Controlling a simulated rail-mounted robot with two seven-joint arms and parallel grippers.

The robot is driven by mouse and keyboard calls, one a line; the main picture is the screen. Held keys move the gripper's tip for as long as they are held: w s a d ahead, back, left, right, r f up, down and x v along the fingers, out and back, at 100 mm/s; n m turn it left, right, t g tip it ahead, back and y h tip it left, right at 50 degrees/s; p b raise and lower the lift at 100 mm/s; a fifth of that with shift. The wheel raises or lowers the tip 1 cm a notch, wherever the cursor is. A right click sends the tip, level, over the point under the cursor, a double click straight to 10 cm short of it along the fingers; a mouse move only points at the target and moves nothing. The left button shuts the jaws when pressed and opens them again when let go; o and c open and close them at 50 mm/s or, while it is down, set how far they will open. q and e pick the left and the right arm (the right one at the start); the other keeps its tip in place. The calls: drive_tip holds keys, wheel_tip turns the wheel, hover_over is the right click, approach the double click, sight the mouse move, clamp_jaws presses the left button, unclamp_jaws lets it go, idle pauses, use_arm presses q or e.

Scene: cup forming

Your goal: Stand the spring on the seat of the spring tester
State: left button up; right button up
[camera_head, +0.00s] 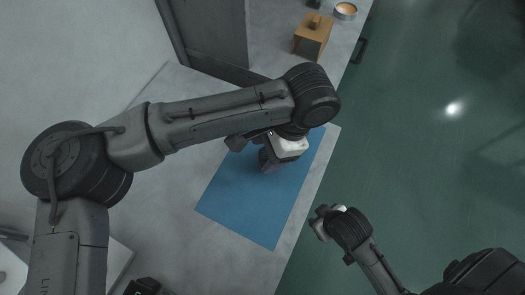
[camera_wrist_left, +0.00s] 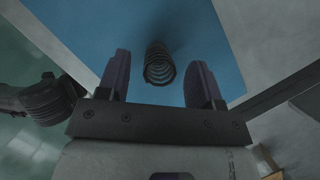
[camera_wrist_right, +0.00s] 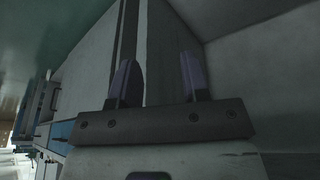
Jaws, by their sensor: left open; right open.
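A dark coil spring (camera_wrist_left: 159,66) shows in the left wrist view, seen nearly end-on above the blue mat (camera_wrist_left: 205,30). My left gripper (camera_wrist_left: 159,82) is open, with one finger on each side of the spring and visible gaps between. In the head view my left gripper (camera_head: 268,160) is low over the blue mat (camera_head: 245,205), and the arm and gripper hide the spring. My right gripper (camera_wrist_right: 157,82) is open and empty. In the head view the right gripper (camera_head: 320,222) is off the table's right edge. I cannot make out the spring tester for certain.
A dark device with a small green display (camera_head: 143,288) is cut off at the bottom edge. A brown box (camera_head: 312,36) and a round tin (camera_head: 345,11) stand at the far end. A dark grey panel (camera_head: 212,35) rises behind the mat. The mat's near part is clear.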

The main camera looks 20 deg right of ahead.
wheel_tip(320, 180, up, 4)
drive_tip(key=p, duration=0.3)
drive_tip(key=shift+o, duration=1.3)
drive_tip(key=shift+r, duration=0.1)
use_arm(q)
drive_tip(key=v, duration=0.9)
drive_tip(key=shift+r, duration=0.2)
use_arm(e)
drive_tip(key=shift+o, duration=0.8)
drive_tip(key=shift+a, duration=0.1)
